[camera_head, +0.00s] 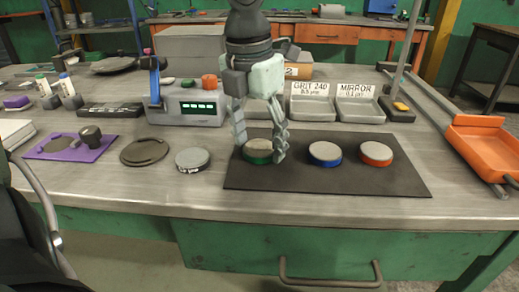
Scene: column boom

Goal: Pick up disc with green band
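The disc with the green band (257,152) has a grey top and lies at the left part of a dark mat (370,180). My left gripper (260,150) points down over it from above. One finger is at the disc's left edge and the other is at its right edge, partly in front of it. I cannot tell whether the fingers press on the disc or stand slightly apart from it. The disc appears to rest on the mat. My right gripper is not in view.
A blue-banded disc (325,153) and an orange-banded disc (376,153) lie to the right on the mat. A loose grey disc (192,160) lies left of the mat. Labelled trays (313,107), a device with a green display (187,106) and an orange tray (485,145) stand around.

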